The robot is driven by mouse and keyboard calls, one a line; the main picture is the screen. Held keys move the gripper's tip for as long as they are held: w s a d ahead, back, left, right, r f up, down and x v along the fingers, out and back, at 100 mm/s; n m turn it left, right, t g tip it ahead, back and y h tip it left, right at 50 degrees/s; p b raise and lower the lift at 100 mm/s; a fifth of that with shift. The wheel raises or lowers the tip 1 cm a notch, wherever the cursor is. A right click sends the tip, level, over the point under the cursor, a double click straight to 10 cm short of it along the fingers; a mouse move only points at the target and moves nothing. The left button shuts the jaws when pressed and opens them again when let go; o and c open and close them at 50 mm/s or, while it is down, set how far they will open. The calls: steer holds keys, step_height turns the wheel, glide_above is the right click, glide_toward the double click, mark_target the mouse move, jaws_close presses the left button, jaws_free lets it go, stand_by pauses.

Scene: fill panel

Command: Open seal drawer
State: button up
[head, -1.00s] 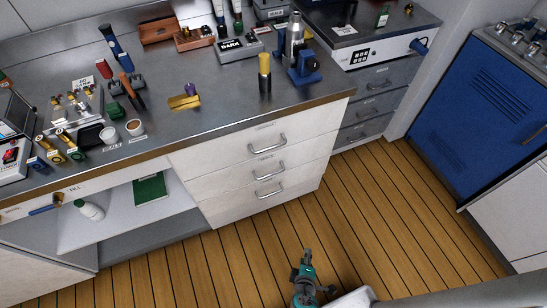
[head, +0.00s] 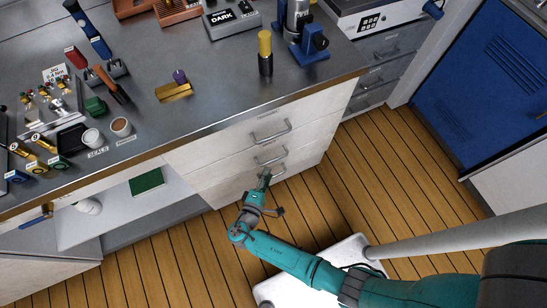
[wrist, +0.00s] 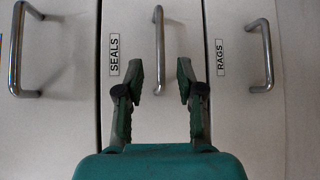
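The seal drawer (wrist: 140,120) is the middle white drawer in the wrist view, marked by a SEALS label (wrist: 113,53). It is shut. Its metal bar handle (wrist: 159,50) appears between my fingertips, and it also shows in the head view (head: 270,158). My gripper (wrist: 161,76) is open and empty, pointing at the drawer front. In the head view my gripper (head: 264,178) is at the lower part of the drawer stack. I cannot tell how far the fingertips are from the handle; no contact is visible.
The drawer with the RAGS label (wrist: 220,57) and handle (wrist: 268,55) is on the right in the wrist view. Another drawer handle (wrist: 17,50) is on the left. The metal counter (head: 200,115) overhangs the drawers. The wood floor (head: 350,185) in front is clear.

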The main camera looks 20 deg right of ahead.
mark_target(274, 159)
steer(key=x, duration=0.7)
steer(key=shift+w+d, duration=0.2)
steer(key=shift+w, duration=0.05)
jaws_close()
